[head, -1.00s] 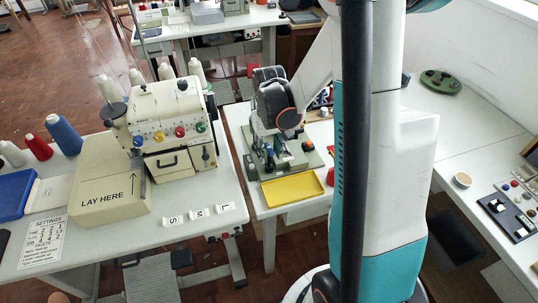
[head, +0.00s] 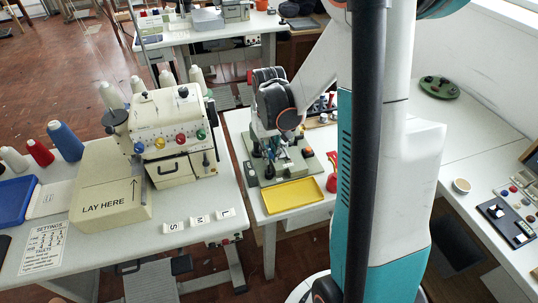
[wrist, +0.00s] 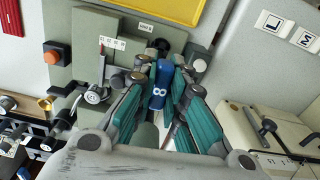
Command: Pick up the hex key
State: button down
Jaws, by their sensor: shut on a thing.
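The hex key (wrist: 158,85) shows in the wrist view as a blue handle marked 8, between the two teal fingers. My gripper (wrist: 160,76) is shut on it. The rest of the key is hidden by the fingers or cannot be made out. In the head view my gripper (head: 276,147) is low over the grey-green machine base, and my own arm partly covers that area. Whether the key is clear of the base cannot be told.
The grey-green machine base (wrist: 85,45) carries an orange button and levers close to the fingers. A yellow tray (head: 292,194) lies in front of it. A cream machine (head: 172,125) stands on the left table. The right worktop (head: 468,130) has clear room.

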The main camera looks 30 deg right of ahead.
notch_tip(320, 180, up, 23)
jog(key=p, duration=0.9)
jog(key=shift+m, duration=0.7)
notch_tip(320, 180, down, 18)
jog(key=b, duration=0.4)
jog(key=shift+b, duration=0.4)
jog(key=shift+f+b, duration=1.8)
jog(key=shift+f, duration=0.7)
jog(key=shift+f+b, duration=0.7)
jog(key=shift+b, duration=0.1)
